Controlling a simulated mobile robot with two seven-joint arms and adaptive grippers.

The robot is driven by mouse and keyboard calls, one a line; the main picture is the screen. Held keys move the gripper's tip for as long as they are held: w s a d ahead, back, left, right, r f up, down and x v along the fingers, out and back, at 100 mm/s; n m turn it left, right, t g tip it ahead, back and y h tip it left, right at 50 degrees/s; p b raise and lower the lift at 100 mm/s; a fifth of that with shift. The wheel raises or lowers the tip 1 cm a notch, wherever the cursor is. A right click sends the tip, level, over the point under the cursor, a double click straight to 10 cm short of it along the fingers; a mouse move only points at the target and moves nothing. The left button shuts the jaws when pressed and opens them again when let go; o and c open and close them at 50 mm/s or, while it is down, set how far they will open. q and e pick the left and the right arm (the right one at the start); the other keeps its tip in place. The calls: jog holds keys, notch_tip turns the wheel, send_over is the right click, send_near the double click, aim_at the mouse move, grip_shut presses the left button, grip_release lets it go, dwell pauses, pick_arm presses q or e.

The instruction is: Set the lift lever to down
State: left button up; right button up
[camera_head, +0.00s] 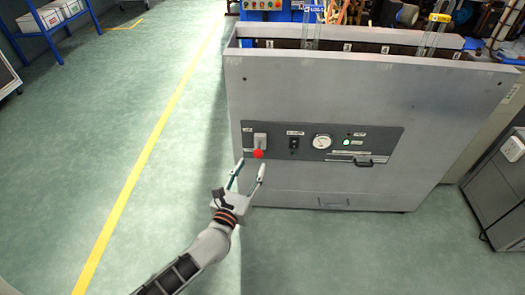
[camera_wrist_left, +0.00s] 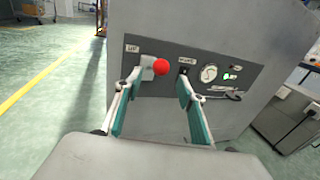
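The lift lever is a red ball knob (camera_head: 258,154) on a pale plate at the left of the dark control panel (camera_head: 375,139). In the left wrist view the red knob (camera_wrist_left: 161,67) shows beyond and between my fingertips, under a small label that seems to read LIFT. In the head view the knob sits at the lower end of its plate. My left gripper (camera_head: 249,170) is open and empty, just in front of and slightly below the knob, seemingly apart from it. It also shows in the left wrist view (camera_wrist_left: 153,82). My right gripper is not in view.
Right of the lever are a black switch (camera_head: 293,143), a round gauge (camera_head: 322,142), a lit green lamp (camera_head: 346,142) and a dark handle (camera_head: 371,162). The panel is on a large grey tank (camera_head: 300,90). A grey cabinet (camera_head: 497,190) stands at the right.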

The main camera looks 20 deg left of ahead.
aim_at(258, 153)
pick_arm(q)
jog(key=w, duration=0.7)
jog(key=shift+w+r+b, duration=0.15)
jog(key=shift+r+b, duration=0.05)
jog(key=shift+b, duration=0.15)
grip_shut()
